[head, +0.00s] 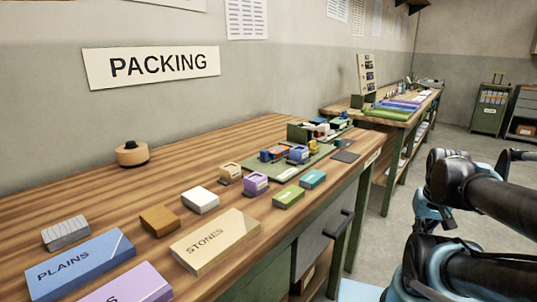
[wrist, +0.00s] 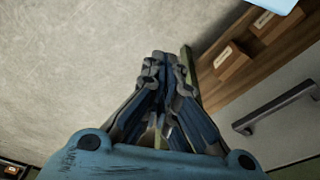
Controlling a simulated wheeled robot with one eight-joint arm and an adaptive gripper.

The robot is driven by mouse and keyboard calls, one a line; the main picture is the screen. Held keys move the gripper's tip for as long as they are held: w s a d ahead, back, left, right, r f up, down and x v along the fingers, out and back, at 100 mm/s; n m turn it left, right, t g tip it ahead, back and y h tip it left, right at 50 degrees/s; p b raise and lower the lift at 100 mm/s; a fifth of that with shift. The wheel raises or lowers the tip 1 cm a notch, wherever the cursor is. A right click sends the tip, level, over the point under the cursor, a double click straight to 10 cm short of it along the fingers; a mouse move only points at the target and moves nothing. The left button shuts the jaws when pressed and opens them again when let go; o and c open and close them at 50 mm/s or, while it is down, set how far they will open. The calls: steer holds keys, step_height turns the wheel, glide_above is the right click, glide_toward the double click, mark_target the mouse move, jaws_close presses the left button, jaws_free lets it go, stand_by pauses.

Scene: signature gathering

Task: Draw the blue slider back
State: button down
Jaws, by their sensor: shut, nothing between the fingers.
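A green board (head: 277,171) lies on the wooden packing table. It carries small blue, orange and yellow parts. One blue block (head: 298,154) sits near its right side, and a blue and orange part (head: 273,154) sits to its left. These are too small to tell which is the blue slider. My gripper (wrist: 163,62) is shut and empty in the wrist view, above the floor beside the table. My arm stands off to the right of the table in the head view, well apart from the board.
The table (head: 100,213) also holds boxes marked PLAINS (head: 75,271) and STONES (head: 214,242), plus several small coloured boxes. A drawer handle (wrist: 275,108) and small brown boxes (wrist: 235,66) show at right in the wrist view. Grey floor is clear between.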

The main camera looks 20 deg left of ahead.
steer(key=c, duration=2)
jaws_free()
steer(key=shift+s+r, duration=0.1)
steer(key=o, duration=0.5)
steer(key=r, duration=0.1)
steer(key=a+r, duration=0.1)
steer(key=shift+w+r, duration=0.2)
steer(key=shift+r, duration=0.1)
steer(key=w+a+r, duration=0.6)
steer(key=r, duration=0.3)
step_height(320, 180, up, 23)
steer(key=m+g, duration=0.2)
steer(key=m, duration=0.2)
glide_above(264, 150)
step_height(264, 150, down, 17)
steer(key=shift+d+r, duration=0.1)
